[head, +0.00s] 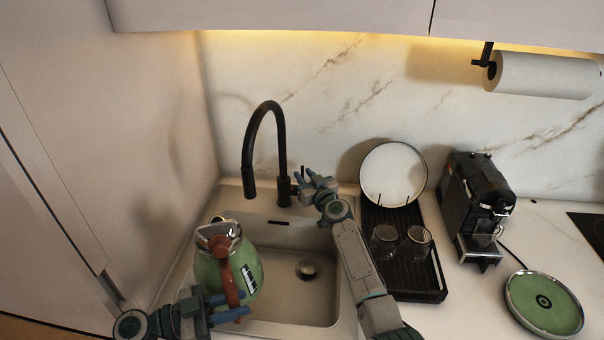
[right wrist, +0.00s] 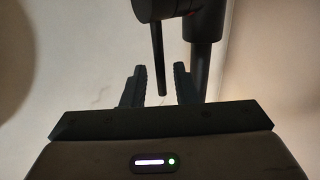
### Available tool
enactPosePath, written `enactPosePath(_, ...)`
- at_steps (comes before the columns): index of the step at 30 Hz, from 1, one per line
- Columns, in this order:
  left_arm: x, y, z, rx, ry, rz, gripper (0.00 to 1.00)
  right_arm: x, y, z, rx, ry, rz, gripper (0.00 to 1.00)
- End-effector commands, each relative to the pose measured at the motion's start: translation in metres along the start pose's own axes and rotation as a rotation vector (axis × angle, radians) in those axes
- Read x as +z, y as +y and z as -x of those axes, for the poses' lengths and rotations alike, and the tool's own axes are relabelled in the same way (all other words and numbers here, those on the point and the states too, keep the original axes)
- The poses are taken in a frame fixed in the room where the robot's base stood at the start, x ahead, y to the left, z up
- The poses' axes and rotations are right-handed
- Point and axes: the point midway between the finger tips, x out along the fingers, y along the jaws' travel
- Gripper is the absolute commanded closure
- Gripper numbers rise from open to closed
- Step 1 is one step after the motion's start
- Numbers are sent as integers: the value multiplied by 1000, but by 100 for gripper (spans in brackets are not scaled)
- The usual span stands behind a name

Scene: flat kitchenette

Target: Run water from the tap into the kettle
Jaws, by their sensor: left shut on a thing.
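The green kettle (head: 208,275) has a silver top and a brown handle (head: 228,272). It is over the left part of the sink (head: 300,300), below and slightly left of the black tap's spout (head: 249,188). I cannot tell whether its top is open. My left gripper (head: 230,308) is shut on the kettle's handle. My right gripper (head: 304,187) is at the tap's base. In the right wrist view my right gripper (right wrist: 158,88) is open, with the thin black tap lever (right wrist: 158,62) between its fingers, apparently untouched. No water shows at the spout.
A black drying rack (head: 415,284) with a plate (head: 392,175) and two glasses (head: 418,243) stands right of the sink, close to my right arm. A wall closes the left side.

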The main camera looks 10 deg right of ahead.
Motion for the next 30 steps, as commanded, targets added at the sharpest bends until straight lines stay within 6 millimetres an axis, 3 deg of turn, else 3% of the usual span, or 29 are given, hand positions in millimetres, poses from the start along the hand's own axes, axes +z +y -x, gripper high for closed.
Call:
enactPosePath(6,-4,0,0,0,5,-9,100,0,0,-19,-1,-1,-1,74)
enactPosePath(17,-4,0,0,0,5,-8,100,0,0,-22,0,-1,0,74)
enactPosePath(22,-4,0,0,0,5,-8,100,0,0,-22,0,-1,0,100)
enactPosePath(30,-4,0,0,0,5,-8,100,0,0,-22,0,1,-4,100)
